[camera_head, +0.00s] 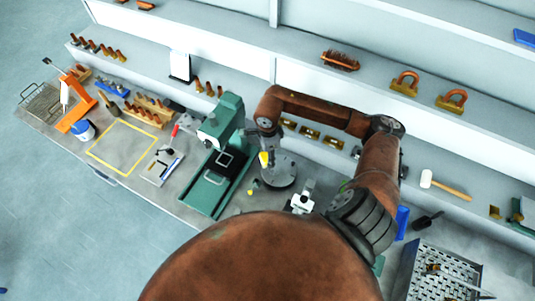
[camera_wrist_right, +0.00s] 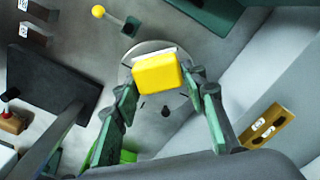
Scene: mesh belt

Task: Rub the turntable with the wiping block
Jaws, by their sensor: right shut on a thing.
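The yellow wiping block (camera_wrist_right: 158,74) is held between the fingertips of my right gripper (camera_wrist_right: 160,84), which is shut on it. The block (camera_head: 264,159) also shows in the head view, just under the gripper. The turntable (camera_head: 280,174) is a round grey disc on the bench, to the right of the green press. In the right wrist view the turntable (camera_wrist_right: 176,101) lies behind the block, which hides its middle. I cannot tell whether the block touches it. My left gripper is not in view.
The green press (camera_head: 222,125) stands close on the left. A small white-topped device (camera_head: 302,197) is at the right of the turntable. A yellow-knobbed part (camera_wrist_right: 98,11) lies nearby. A perforated tray (camera_head: 445,270) and a mallet (camera_head: 445,187) are further right.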

